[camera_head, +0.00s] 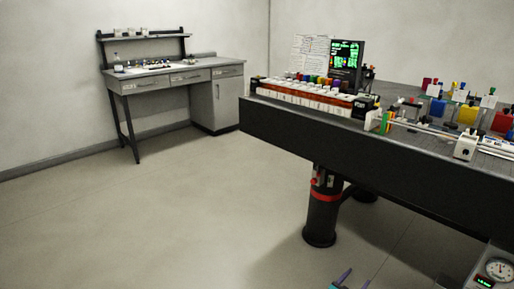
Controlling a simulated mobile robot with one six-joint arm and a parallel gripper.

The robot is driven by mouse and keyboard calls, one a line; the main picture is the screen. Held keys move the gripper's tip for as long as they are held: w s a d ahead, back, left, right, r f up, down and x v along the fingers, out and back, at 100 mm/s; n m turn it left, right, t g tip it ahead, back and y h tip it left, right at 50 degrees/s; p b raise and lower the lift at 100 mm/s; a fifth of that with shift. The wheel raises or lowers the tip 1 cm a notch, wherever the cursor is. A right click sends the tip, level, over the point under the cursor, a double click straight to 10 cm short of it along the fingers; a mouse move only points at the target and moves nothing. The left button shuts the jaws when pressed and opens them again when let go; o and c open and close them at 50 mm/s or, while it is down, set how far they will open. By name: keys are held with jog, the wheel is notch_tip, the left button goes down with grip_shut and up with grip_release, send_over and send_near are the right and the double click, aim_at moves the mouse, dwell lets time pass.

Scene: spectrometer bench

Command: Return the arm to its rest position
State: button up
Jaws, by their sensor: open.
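My gripper (354,279) shows only at the bottom edge of the head view, right of the middle. The rest of my gripper and most of my arm are cut off by the frame edge.
A dark optical bench (290,122) fills the right side, with a row of white modules (305,96), a green-lit screen (345,57) and coloured optics on top. A round dial gauge (498,269) is at bottom right. A grey desk (205,73) stands at back left. The left floor is clear.

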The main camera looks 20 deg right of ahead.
jog(key=w+a+r+n+t+y+p, duration=0.35)
jog(key=w+a, duration=0.25)
jog(key=a, duration=0.4)
jog(key=w+a+r+n+t+y+p, duration=0.2)
jog(key=w+a+r+y+p, duration=0.15)
jog(key=w+a, duration=0.55)
jog(key=s+a+r+n+g+y+p, duration=0.1)
jog(key=a+n+y+p, duration=0.25)
jog(key=a, duration=0.95)
jog(key=s+a+r+n+g+y+p, duration=0.15)
jog(key=a+y+p, duration=0.25)
jog(key=a, duration=0.8)
jog(key=s+a+n+g+y+p, duration=0.3)
jog(key=s+a+n+g+p, duration=0.15)
jog(key=s+a, duration=0.85)
jog(key=s+r+g, duration=0.2)
jog(key=s+g, duration=0.3)
jog(key=s, duration=0.7)
jog(key=s+d+r+m+g, duration=0.1)
jog(key=s+r+g, duration=0.2)
jog(key=s, duration=0.9)
jog(key=shift+r+g+h, duration=0.2)
jog(key=shift+g+h, duration=0.25)
jog(key=shift+g, duration=0.7)
